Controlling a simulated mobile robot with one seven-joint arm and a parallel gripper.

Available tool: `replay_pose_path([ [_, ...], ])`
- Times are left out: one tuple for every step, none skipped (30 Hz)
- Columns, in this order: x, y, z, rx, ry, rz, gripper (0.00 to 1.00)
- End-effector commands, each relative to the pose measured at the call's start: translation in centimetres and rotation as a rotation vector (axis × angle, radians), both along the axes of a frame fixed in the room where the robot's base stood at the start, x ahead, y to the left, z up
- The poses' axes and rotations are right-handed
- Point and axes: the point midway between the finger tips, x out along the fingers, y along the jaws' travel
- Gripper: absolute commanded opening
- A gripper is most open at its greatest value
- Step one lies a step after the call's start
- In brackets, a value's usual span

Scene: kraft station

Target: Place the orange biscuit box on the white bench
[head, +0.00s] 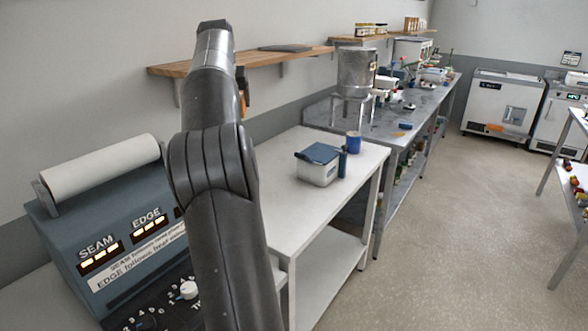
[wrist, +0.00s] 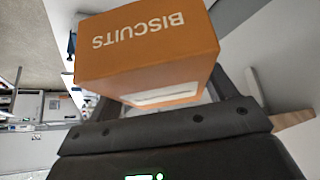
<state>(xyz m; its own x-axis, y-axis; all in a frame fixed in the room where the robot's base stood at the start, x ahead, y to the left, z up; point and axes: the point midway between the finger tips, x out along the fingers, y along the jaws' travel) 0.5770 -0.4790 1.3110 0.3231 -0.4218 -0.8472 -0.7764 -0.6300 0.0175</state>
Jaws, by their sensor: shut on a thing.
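The orange biscuit box (wrist: 148,52) fills the upper middle of the wrist view, its BISCUITS lettering upside down. My gripper (wrist: 165,97) is shut on the box, which sits between its two dark fingers. In the head view, my arm hides most of the gripper and box; only a small orange sliver (head: 244,99) shows at the arm's right edge. The white bench (head: 275,188) stands right of my arm in the head view, with a lower shelf. The box appears raised in front of the wall, apart from the bench top.
A white container with a blue lid (head: 319,168) and a blue cup (head: 354,142) stand on the bench's right part. A grey sealing machine (head: 115,240) is at left. A wooden wall shelf (head: 290,58) hangs behind my arm. The bench's left and middle look clear.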

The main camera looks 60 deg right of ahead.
Motion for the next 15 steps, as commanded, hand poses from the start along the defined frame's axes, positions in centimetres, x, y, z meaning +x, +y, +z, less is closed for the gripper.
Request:
replay_pose_path([
  [-2.3,-2.1,0.1,0.0,-0.003,-0.037,0.48],
  [-3.6,-3.2,0.0,0.001,-0.002,-0.056,0.48],
  [-5.2,-4.6,0.0,0.0,-0.004,-0.079,0.48],
  [-6.4,-5.5,0.1,-0.001,-0.007,-0.096,0.48],
  [-7.6,-6.4,0.1,-0.001,-0.009,-0.114,0.48],
  [-9.1,-7.5,0.0,0.0,-0.01,-0.134,0.48],
  [-10.2,-8.2,0.0,-0.001,-0.01,-0.149,0.48],
  [-11.1,-8.9,0.0,0.0,-0.01,-0.161,0.48],
  [-12.3,-9.6,0.0,-0.001,-0.012,-0.177,0.48],
  [-13.3,-10.2,0.0,-0.001,-0.013,-0.19,0.48],
  [-14.0,-10.6,0.0,0.0,-0.014,-0.2,0.48],
  [-15.1,-11.2,0.0,0.0,-0.015,-0.214,0.48],
  [-15.7,-11.6,-0.1,0.0,-0.016,-0.222,0.48],
  [-16.4,-11.9,0.0,-0.001,-0.017,-0.23,0.48],
  [-17.2,-12.4,0.0,-0.001,-0.018,-0.242,0.48],
])
